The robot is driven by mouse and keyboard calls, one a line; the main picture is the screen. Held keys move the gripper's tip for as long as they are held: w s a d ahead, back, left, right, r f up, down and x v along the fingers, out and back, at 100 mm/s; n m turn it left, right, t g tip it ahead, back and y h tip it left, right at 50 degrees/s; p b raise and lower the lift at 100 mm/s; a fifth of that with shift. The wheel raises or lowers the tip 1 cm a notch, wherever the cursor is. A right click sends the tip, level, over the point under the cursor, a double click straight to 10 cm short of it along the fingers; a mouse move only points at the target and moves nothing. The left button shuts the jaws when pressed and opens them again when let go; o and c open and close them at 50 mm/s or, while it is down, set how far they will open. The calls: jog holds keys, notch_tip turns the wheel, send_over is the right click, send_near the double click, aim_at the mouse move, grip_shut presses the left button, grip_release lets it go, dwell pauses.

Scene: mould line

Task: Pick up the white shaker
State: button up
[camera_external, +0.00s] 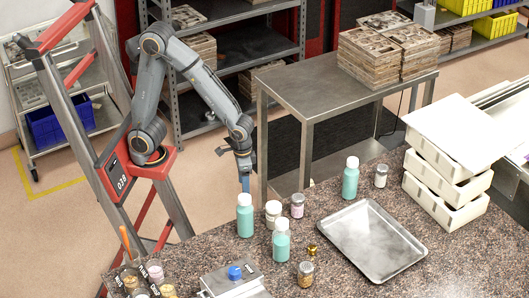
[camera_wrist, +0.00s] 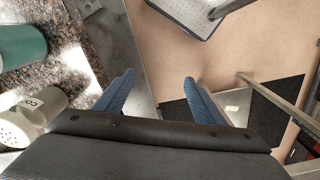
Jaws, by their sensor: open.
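The white shaker (camera_external: 273,213) stands on the speckled counter, between a teal bottle with a white cap (camera_external: 245,217) and a small jar with a pinkish label (camera_external: 297,206). In the wrist view a white shaker (camera_wrist: 32,116) with a holed top and partly readable dark lettering shows at the lower left, outside the jaws. My gripper (camera_external: 245,184) points down near the counter's far edge, behind and left of the shaker. In the wrist view my gripper (camera_wrist: 159,77) has its two blue fingers spread with nothing between them.
Another teal bottle (camera_external: 281,241) stands in front of the shaker. A metal tray (camera_external: 372,240) lies to the right, with stacked white crates (camera_external: 446,178) beyond. A steel table (camera_external: 330,85) stands behind the counter. A grey box with a blue knob (camera_external: 232,280) is at the front.

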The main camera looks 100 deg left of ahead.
aim_at(274, 213)
jog(key=w+d+r+n+p, duration=0.1)
jog(key=w+d+r+n, duration=0.2)
jog(key=w+d+n, duration=0.1)
jog(key=w+d+r+n+p, duration=0.1)
jog(key=w+d+r+n, duration=0.2)
jog(key=w+d+n, duration=0.1)
jog(key=w+d+r+n+p, duration=0.2)
jog(key=w+d+r+n, duration=0.1)
jog(key=w+d+n, duration=0.2)
jog(key=shift+w+d+r, duration=0.1)
jog(key=shift+w+d, duration=0.15)
jog(key=shift+d, duration=0.3)
jog(key=shift+w+d+r, duration=0.1)
jog(key=shift+w+d, duration=0.1)
jog(key=shift+d, duration=0.3)
jog(key=shift+w+a+f+p, duration=0.1)
jog(key=shift+f+p, duration=0.65)
jog(key=shift+f, duration=1.15)
jog(key=shift+w+f+p, duration=0.1)
jog(key=shift+f+p, duration=0.6)
jog(key=shift+f, duration=1.15)
jog(key=shift+c, duration=0.5)
jog(key=c, duration=1.1)
